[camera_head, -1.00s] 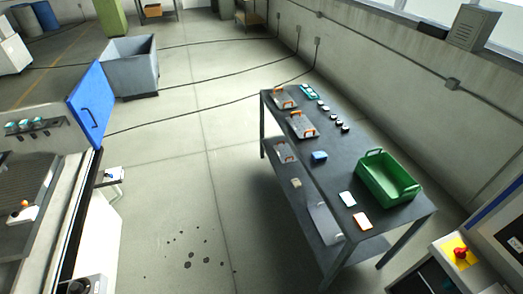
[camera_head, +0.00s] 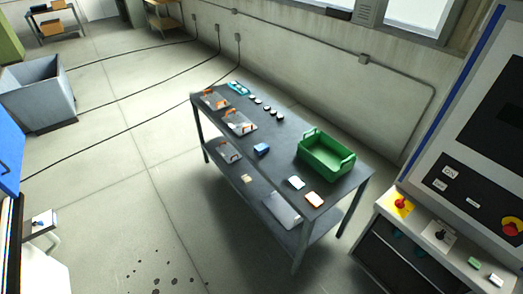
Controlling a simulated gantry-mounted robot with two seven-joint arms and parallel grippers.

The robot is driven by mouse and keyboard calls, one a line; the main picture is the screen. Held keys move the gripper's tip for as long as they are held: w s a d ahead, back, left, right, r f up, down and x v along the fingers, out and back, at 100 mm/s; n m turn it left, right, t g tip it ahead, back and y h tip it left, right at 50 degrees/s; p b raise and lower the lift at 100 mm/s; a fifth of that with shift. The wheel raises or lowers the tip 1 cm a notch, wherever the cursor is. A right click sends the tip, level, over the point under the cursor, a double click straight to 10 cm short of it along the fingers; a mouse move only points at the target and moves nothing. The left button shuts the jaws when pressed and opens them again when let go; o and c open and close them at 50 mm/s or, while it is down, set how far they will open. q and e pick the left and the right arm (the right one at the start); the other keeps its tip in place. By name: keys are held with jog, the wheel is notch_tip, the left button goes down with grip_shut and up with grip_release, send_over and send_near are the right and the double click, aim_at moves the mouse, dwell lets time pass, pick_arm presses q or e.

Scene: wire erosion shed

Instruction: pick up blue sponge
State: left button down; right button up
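A small blue block, which looks like the blue sponge (camera_head: 262,149), lies on the dark top of a table (camera_head: 276,174) in the middle of the head view. It sits left of a green crate (camera_head: 324,158) and apart from it. Neither of my grippers shows in the view.
A control cabinet (camera_head: 440,215) stands at the right. Open floor lies left of the table.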

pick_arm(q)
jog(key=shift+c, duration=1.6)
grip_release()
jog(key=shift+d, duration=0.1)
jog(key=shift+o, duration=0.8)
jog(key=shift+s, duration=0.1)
